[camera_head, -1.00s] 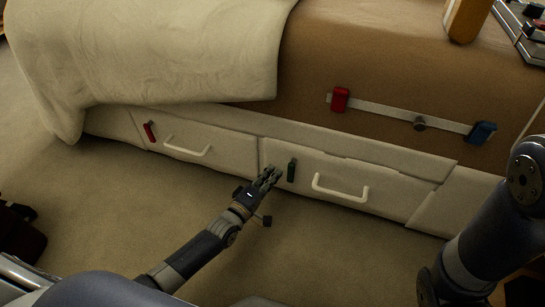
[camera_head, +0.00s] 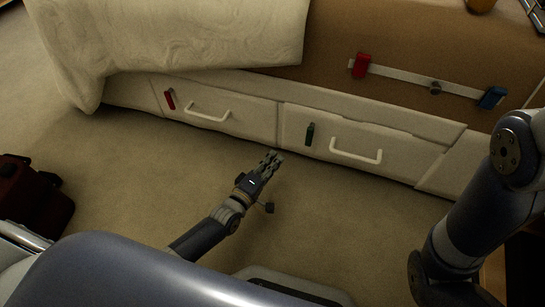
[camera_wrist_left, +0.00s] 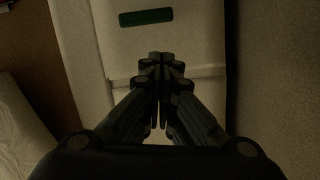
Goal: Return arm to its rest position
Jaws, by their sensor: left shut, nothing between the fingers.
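My left gripper (camera_head: 270,163) is shut and empty, held over the carpet in front of the drawers under the bed. It also shows in the left wrist view (camera_wrist_left: 160,60), fingers together, pointing toward the drawer fronts. The right drawer (camera_head: 400,160) has a white handle (camera_head: 356,154) and a green latch (camera_head: 309,134); the green latch also shows in the wrist view (camera_wrist_left: 146,17). The left drawer (camera_head: 245,124) has a white handle (camera_head: 207,115) and a red latch (camera_head: 169,99). Both drawers look closed. My right arm shows at the right edge; its gripper is out of view.
A bed with a cream blanket (camera_head: 190,40) stands behind the drawers. A white bar (camera_head: 405,78) on its side carries a red block (camera_head: 361,66) and a blue block (camera_head: 492,97). A dark red suitcase (camera_head: 30,200) lies at the left. The carpet (camera_head: 130,165) between is clear.

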